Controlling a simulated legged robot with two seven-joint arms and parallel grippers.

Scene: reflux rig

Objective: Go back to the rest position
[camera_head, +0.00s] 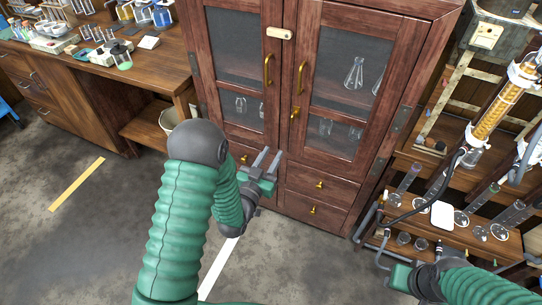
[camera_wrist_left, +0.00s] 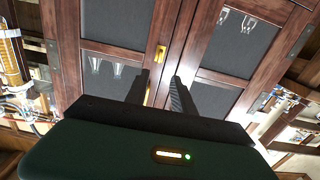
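My left gripper (camera_head: 268,160) is in front of the lower part of the wooden cabinet, at the centre of the head view. Its two fingers stand apart with nothing between them. The left wrist view also shows the fingers (camera_wrist_left: 159,92) apart, with the cabinet doors and a brass handle (camera_wrist_left: 155,62) beyond them. My right gripper (camera_head: 384,255) is at the lower right, low beside the glassware rack. Its fingers are small and dark there, and I cannot tell how far apart they are.
The wooden cabinet (camera_head: 235,25) has closed glass doors with flasks inside. A wooden bench (camera_head: 165,68) with lab items stands at the left. A rack (camera_head: 460,238) with glassware and a reflux column (camera_head: 490,115) stands at the right. Bare concrete floor (camera_head: 95,235) is free at the left.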

